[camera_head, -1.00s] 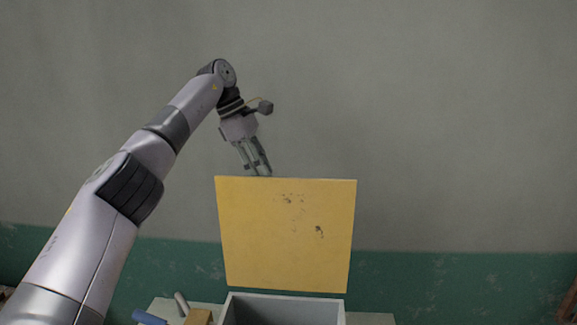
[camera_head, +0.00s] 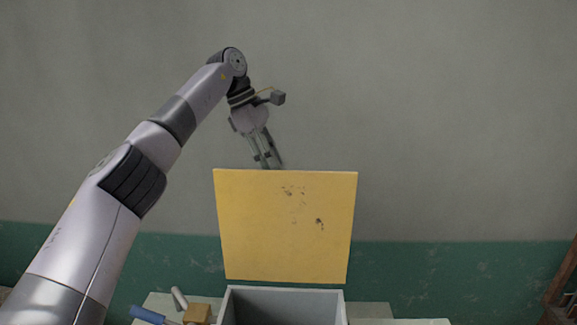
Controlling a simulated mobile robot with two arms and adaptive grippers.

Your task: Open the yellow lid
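The yellow lid (camera_head: 285,228) stands raised, nearly upright, at the back of a grey box (camera_head: 283,291). The box's top is open below it and shows its inner walls. Small dark marks are on the lid's face. My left gripper (camera_head: 268,165) points down at the lid's top edge, left of its middle. Its fingertips are at or behind that edge, so their ends are partly hidden. I cannot tell whether they touch the lid or how far apart they are. My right gripper is not in view.
Left of the box, on a pale table (camera_head: 371,310), lie a blue-handled tool (camera_head: 148,314), a light grey cylinder (camera_head: 179,298) and a tan block (camera_head: 198,313). A brown wooden frame (camera_head: 562,290) stands at the right edge. A grey and green wall is behind.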

